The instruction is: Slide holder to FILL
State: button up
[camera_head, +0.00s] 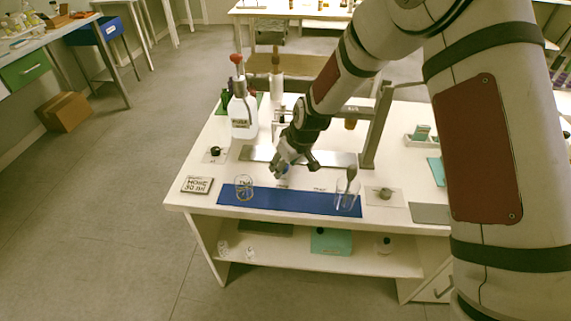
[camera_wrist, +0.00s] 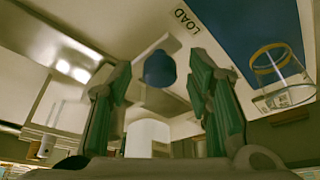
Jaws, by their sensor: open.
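In the wrist view a round blue knob (camera_wrist: 160,68) lies between the two spread, green-padded fingers of my gripper (camera_wrist: 165,85). I cannot see contact with it. A pale cylinder (camera_wrist: 148,135) shows lower in that view; I cannot tell whether it belongs to the holder. The word LOAD is on a white label (camera_wrist: 187,20) near the knob. In the head view my gripper (camera_head: 293,167) is low over the table, at the front edge of a metal strip (camera_head: 255,154). It hides most of the holder. I cannot make out a FILL label.
A white bottle (camera_head: 242,115) stands behind left. A metal post (camera_head: 377,125) rises right of my gripper.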

jog(key=shift+c, duration=0.5)
grip_shut()
jog(key=a+b, duration=0.1)
jog(key=a, duration=0.4)
jog(key=a+b, duration=0.2)
jog(key=a, duration=0.4)
jog(key=shift+w+f, duration=0.1)
jog(key=shift+w, duration=0.1)
jog(key=shift+a, duration=0.2)
jog(key=shift+o, duration=0.5)
grip_release()
jog(key=shift+a, duration=0.15)
jog(key=shift+r, duration=0.2)
